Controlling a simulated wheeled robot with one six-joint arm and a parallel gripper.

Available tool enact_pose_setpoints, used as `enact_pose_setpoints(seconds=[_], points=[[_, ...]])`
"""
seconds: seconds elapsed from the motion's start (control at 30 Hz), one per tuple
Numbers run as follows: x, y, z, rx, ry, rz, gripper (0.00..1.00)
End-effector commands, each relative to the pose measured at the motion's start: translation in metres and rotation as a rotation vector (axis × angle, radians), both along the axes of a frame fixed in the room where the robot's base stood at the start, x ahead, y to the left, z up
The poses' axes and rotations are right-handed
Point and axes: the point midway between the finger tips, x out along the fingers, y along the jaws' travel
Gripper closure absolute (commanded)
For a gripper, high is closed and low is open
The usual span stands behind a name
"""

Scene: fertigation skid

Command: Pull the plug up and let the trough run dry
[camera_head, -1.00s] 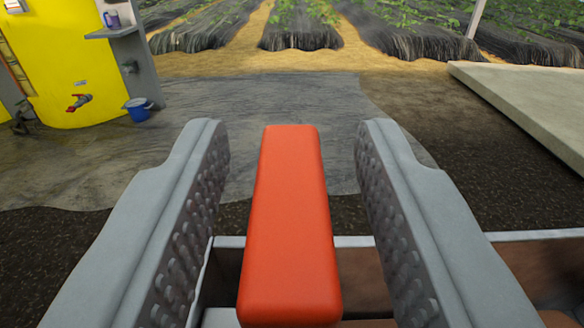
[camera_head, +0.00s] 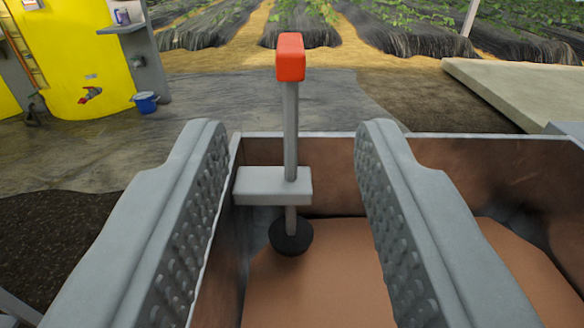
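The plug has an orange-red handle (camera_head: 290,57) on top of an upright grey rod (camera_head: 291,130). The rod passes through a grey bracket (camera_head: 262,187) on the trough's inner left side. A black stopper (camera_head: 291,236) is at the rod's foot, at the edge of the brown liquid (camera_head: 320,280). The trough (camera_head: 440,165) has grey rims and rust-brown inner walls. My gripper (camera_head: 290,145) is open and empty. In the picture its fingers stand on either side of the rod, and the handle shows above and beyond the fingertips.
A yellow tank (camera_head: 70,60) with a red-handled tap (camera_head: 90,95) stands at the far left. A blue bucket (camera_head: 145,102) is beside it on the ground. A concrete slab (camera_head: 510,85) lies at the right, and covered crop rows are behind.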

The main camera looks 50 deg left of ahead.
Motion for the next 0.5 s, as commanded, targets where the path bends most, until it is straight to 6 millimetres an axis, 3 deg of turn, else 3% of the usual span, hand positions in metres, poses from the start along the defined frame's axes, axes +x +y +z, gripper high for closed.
enact_pose_setpoints(seconds=[0.2, 0.5], points=[[-0.017, -0.022, 0.0, 0.0, 0.0, -0.001, 0.62], [-0.022, -0.028, -0.001, 0.001, 0.001, 0.001, 0.62]])
